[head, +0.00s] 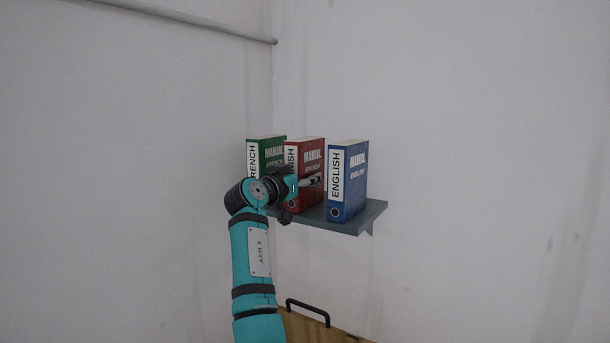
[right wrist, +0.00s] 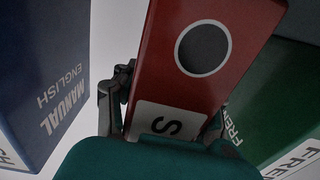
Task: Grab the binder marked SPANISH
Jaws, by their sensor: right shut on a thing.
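The red binder (head: 312,157) stands upright in the middle of three on the wall shelf. Its spine label reads "...NISH", the rest hidden behind my right arm. My right gripper (head: 306,183) is at its spine. In the right wrist view the red binder (right wrist: 192,75) lies between the two fingers of the right gripper (right wrist: 165,112), which is shut on it, one finger on each side. The round spine hole and a letter S show there. My left gripper is not in view.
The green FRENCH binder (head: 267,147) stands close on the left and the blue ENGLISH binder (head: 350,180) on the right. They flank the fingers closely. The grey shelf (head: 360,222) is fixed to the wall. A wooden piece with a black handle (head: 308,308) is below.

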